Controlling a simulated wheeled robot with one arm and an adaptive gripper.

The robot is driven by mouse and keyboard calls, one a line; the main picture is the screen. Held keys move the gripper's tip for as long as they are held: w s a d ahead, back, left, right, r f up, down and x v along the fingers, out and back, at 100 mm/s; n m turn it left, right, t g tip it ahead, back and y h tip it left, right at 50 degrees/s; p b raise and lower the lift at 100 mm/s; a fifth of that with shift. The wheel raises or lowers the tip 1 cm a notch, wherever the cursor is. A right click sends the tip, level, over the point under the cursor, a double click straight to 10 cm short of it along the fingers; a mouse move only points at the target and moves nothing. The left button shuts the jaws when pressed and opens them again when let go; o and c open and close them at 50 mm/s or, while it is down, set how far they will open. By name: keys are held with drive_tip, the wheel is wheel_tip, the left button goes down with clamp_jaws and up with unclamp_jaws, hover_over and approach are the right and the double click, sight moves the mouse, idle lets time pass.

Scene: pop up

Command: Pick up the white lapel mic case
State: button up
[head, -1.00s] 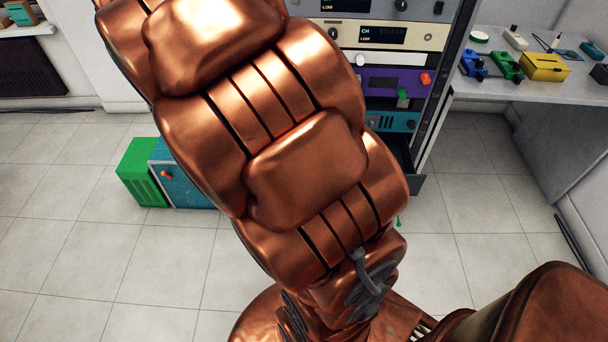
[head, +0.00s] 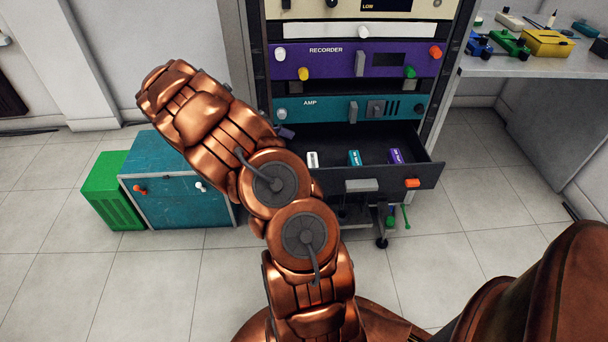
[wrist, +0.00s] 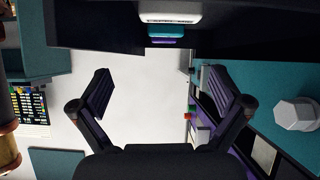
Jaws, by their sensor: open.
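The white lapel mic case (head: 312,159) stands in the open dark drawer (head: 335,140), at the left of a short row. A teal case (head: 354,158) and a purple case (head: 396,156) stand to its right. In the wrist view the white case (wrist: 171,18) shows at the top edge, with slivers of teal and purple beyond it. My gripper (wrist: 158,82) is open and empty, its two dark fingers spread wide below the case in that picture and apart from it. In the head view my copper arm hides most of the gripper.
The rack's teal AMP panel (head: 340,108) and purple RECORDER panel (head: 340,60), with knobs and handles, rise above the drawer. A teal cabinet (head: 175,190) and a green box (head: 112,192) stand left. A table (head: 540,66) with small devices is at right. Floor in front is mostly clear.

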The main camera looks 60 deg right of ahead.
sight(311, 160)
drive_tip(key=shift+m, duration=0.4)
drive_tip(key=f, duration=0.1)
drive_tip(key=f+b, duration=0.1)
drive_tip(key=d+f, duration=0.1)
drive_tip(key=f, duration=0.1)
drive_tip(key=shift+w, duration=0.35)
drive_tip(key=shift+b+x, duration=0.6)
drive_tip(key=shift+x, duration=2.95)
drive_tip(key=shift+r, duration=0.1)
drive_tip(key=shift+c, duration=0.2)
drive_tip(key=c, duration=1)
